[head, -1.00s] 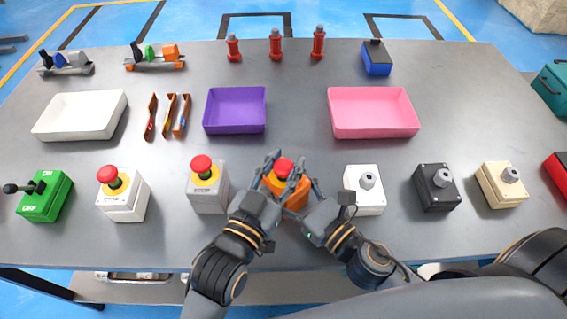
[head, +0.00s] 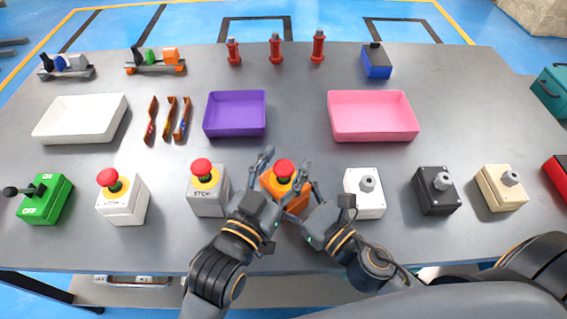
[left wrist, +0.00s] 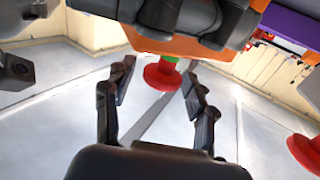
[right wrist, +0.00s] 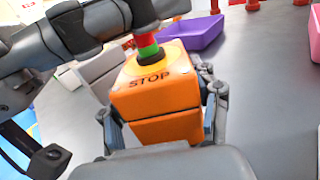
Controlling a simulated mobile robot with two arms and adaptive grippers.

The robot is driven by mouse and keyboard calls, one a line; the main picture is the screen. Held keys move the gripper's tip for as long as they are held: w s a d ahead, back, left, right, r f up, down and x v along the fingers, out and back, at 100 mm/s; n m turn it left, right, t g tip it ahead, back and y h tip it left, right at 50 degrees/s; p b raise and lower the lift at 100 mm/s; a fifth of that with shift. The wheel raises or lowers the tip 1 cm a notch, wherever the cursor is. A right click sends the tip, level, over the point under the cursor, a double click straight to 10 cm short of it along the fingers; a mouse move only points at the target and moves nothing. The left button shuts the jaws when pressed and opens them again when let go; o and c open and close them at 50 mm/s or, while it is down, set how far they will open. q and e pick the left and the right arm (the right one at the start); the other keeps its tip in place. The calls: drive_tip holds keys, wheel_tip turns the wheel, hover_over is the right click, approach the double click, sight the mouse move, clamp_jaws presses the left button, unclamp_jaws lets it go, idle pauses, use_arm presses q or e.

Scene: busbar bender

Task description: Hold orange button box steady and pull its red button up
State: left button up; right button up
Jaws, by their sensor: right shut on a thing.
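The orange button box (head: 297,204) stands on the table between my two grippers. In the right wrist view the box (right wrist: 165,95) has STOP on its top. Its red button (head: 284,168) stands upright, with a green band (right wrist: 147,50) below the red part. My right gripper (right wrist: 162,108) is shut on the box, one finger on each side. My left gripper (head: 286,164) is open around the red button. In the left wrist view its fingers (left wrist: 158,75) stand apart on either side of the red button (left wrist: 163,77), with visible gaps. The right fingertips are partly hidden in the head view.
A grey button box (head: 208,197) stands close on the left and a white box with a grey knob (head: 364,198) on the right. Behind are a purple tray (head: 235,127) and a pink tray (head: 373,134). The table between them is clear.

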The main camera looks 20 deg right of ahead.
use_arm(q)
drive_tip(key=shift+f, duration=0.1)
drive_tip(key=v, duration=0.7)
drive_tip(key=shift+s+a, duration=0.15)
drive_tip(key=shift+s, duration=0.05)
use_arm(e)
drive_tip(key=o, duration=1.4)
drive_tip(key=shift+s, duration=0.1)
